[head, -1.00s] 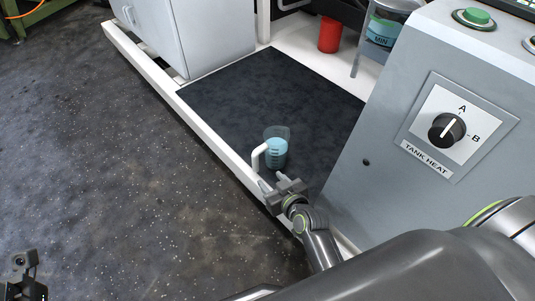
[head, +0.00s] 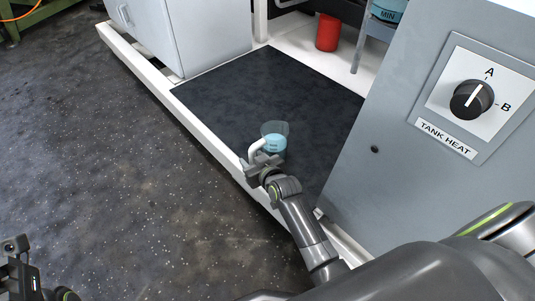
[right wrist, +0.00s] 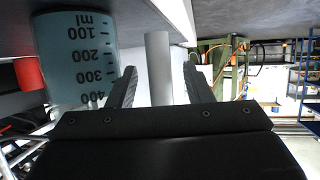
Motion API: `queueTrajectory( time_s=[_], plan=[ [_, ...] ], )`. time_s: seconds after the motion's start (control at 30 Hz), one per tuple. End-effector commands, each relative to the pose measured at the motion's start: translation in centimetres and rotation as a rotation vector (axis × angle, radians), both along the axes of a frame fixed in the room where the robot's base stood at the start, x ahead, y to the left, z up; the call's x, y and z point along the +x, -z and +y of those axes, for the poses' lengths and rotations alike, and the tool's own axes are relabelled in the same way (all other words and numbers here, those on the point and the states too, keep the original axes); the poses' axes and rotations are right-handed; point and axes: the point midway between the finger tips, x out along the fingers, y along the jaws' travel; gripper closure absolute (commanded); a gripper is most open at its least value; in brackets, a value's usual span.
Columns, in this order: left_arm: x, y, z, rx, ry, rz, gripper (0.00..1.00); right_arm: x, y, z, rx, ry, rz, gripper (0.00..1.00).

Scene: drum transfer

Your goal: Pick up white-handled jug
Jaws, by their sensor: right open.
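The clear jug (head: 275,142) with blue liquid and a white handle (head: 255,149) stands on the dark mat, near the white frame edge. My right gripper (head: 262,164) is at the handle, on the near side of the jug. In the right wrist view the jug (right wrist: 80,60) appears upside down at left, with its ml scale showing. Its white handle (right wrist: 158,65) stands between the two open fingers (right wrist: 160,80), with gaps on both sides. The gripper hides the jug's lower part in the head view. A dark part of my left arm's end (head: 18,268) shows at the lower left; its jaws are unclear.
The dark mat (head: 225,90) is clear behind the jug. A white raised edge (head: 190,125) borders it on the left. A grey panel with a knob (head: 472,98) stands close on the right. A red container (head: 328,33) is at the back.

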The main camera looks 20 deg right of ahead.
Motion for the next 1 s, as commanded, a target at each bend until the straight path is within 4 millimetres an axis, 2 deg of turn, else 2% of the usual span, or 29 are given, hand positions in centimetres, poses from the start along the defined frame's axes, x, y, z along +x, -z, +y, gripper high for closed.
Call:
queueTrajectory(
  time_s=[0.1, 0.4, 0.73, 1.0],
  plan=[
    [0.22, 0.07, -0.02, -0.01, 0.006, -0.015, 0.42, 0.7, 0.35, 0.06, -0.002, 0.0, 0.0, 0.54],
    [0.27, -0.09, -0.02, -0.01, 0.008, -0.018, 0.42, 0.82, 0.29, 0.06, -0.001, 0.001, 0.0, 0.55],
    [0.24, -0.09, -0.03, -0.009, 0.008, -0.018, 0.42, 0.81, 0.28, 0.06, -0.001, 0.001, 0.0, 0.98],
    [0.23, -0.11, -0.03, -0.009, 0.008, -0.019, 0.42, 0.9, 0.08, 0.07, -0.003, 0.0, -0.005, 1.0]
  ],
)
